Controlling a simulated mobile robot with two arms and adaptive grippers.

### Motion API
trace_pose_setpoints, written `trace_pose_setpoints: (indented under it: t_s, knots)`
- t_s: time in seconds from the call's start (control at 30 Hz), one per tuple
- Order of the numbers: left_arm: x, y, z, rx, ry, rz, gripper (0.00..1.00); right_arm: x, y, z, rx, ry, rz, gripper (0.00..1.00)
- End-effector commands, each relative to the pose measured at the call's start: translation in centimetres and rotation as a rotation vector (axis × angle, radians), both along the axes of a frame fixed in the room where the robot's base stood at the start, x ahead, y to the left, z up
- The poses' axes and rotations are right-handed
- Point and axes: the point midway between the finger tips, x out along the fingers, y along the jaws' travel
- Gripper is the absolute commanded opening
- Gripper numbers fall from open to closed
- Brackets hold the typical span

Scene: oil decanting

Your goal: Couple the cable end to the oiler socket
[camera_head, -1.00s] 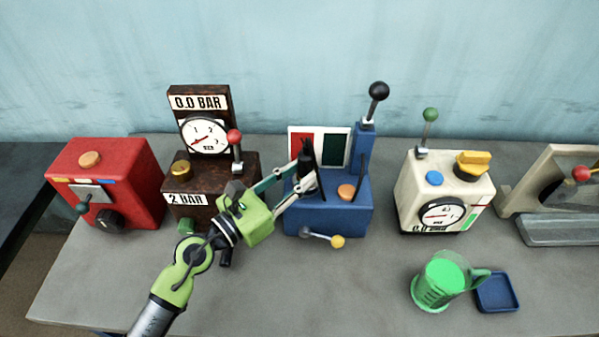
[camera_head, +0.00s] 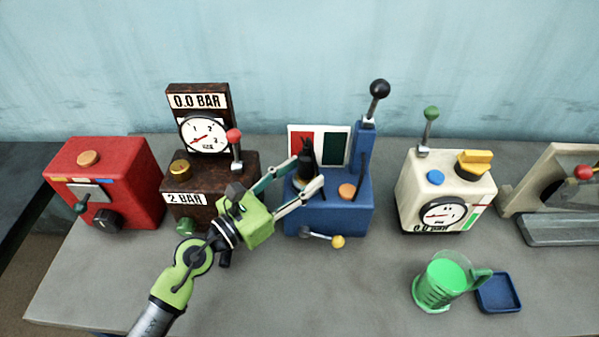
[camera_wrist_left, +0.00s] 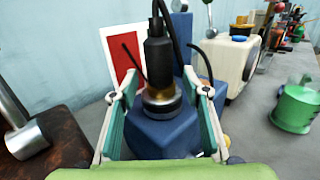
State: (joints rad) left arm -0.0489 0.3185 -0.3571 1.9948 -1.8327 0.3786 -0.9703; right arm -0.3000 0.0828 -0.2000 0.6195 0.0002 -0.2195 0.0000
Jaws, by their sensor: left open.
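The blue machine (camera_head: 332,217) stands mid-table with a tall black-knobbed lever. The black cable end (camera_head: 306,157) stands upright on its top left. In the left wrist view the cable end (camera_wrist_left: 158,60) sits on a brass-coloured ring (camera_wrist_left: 162,103), the socket, on the blue top; its cable runs up out of the frame. I cannot tell whether it is locked in. My left gripper (camera_head: 310,171) is open, one finger on each side of the cable end, with gaps visible in the left wrist view (camera_wrist_left: 159,97). My right gripper is out of view.
A brown gauge machine (camera_head: 208,205) and a red box (camera_head: 108,183) stand left. A cream gauge machine (camera_head: 445,190) stands right. A green jug (camera_head: 440,283) and blue tray (camera_head: 497,293) lie front right. The front middle of the table is clear.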

Motion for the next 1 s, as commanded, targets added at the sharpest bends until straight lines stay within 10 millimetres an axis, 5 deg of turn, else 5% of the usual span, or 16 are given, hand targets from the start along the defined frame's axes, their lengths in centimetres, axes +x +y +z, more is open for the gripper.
trace_pose_setpoints:
  t_s: [0.27,0.6,1.0]
  knots:
    - [0.0,0.0,2.7,-0.003,-0.006,0.000,0.43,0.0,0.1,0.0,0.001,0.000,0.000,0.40]
    - [0.1,0.0,8.8,-0.001,-0.004,0.000,0.43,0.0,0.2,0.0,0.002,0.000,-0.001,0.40]
    - [0.1,0.1,10.0,-0.001,0.001,0.001,0.43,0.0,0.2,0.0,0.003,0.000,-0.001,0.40]
